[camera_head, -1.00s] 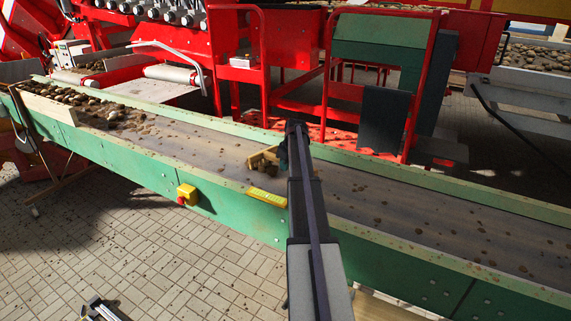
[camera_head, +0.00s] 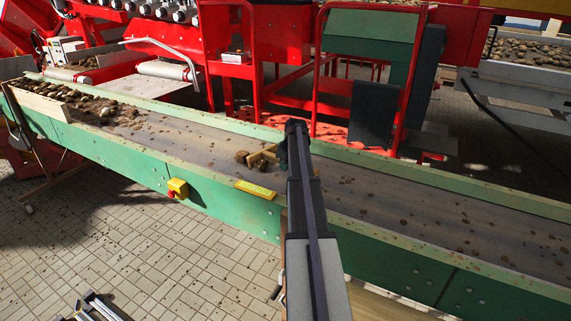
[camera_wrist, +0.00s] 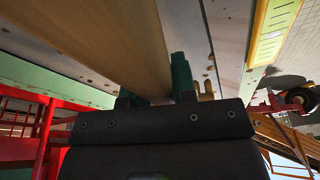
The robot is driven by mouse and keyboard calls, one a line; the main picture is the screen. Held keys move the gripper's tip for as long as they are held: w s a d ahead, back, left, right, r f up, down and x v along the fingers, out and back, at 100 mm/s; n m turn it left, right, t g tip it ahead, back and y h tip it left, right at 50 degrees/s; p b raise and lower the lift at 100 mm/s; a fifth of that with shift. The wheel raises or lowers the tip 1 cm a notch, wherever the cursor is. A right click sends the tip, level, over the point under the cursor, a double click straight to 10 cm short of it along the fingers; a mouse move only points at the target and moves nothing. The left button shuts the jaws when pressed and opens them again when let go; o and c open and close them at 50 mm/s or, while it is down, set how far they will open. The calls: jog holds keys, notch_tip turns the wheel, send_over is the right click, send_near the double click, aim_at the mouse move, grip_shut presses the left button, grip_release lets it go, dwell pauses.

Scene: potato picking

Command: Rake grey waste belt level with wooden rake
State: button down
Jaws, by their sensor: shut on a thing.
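The grey waste belt (camera_head: 200,143) runs diagonally between green side walls, strewn with small brown clods and potatoes. My gripper (camera_head: 284,158) is over its middle, partly hidden behind my arm. The wooden rake (camera_head: 263,155) shows as a small tan head low at the belt surface, left of the gripper. Brown lumps (camera_head: 242,157) lie against or just beside its left side. In the wrist view, the wooden shaft (camera_wrist: 105,40) runs up from between the teal fingers (camera_wrist: 158,90), which are shut on it. The rake's far end is not clear there.
A dense heap of potatoes and clods (camera_head: 90,105) lies at the belt's far left, by a wooden board (camera_head: 38,105). A yellow switch box (camera_head: 177,188) juts from the near green wall. Red railings (camera_head: 320,80) and machinery stand behind the belt.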

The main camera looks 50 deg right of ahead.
jog(key=shift+w+r+p, duration=0.15)
jog(key=shift+r+p, duration=1.75)
jog(key=shift+r, duration=0.1)
jog(key=shift+w+r+p, duration=0.15)
jog(key=shift+r+p, duration=1.7)
jog(key=shift+r, duration=0.15)
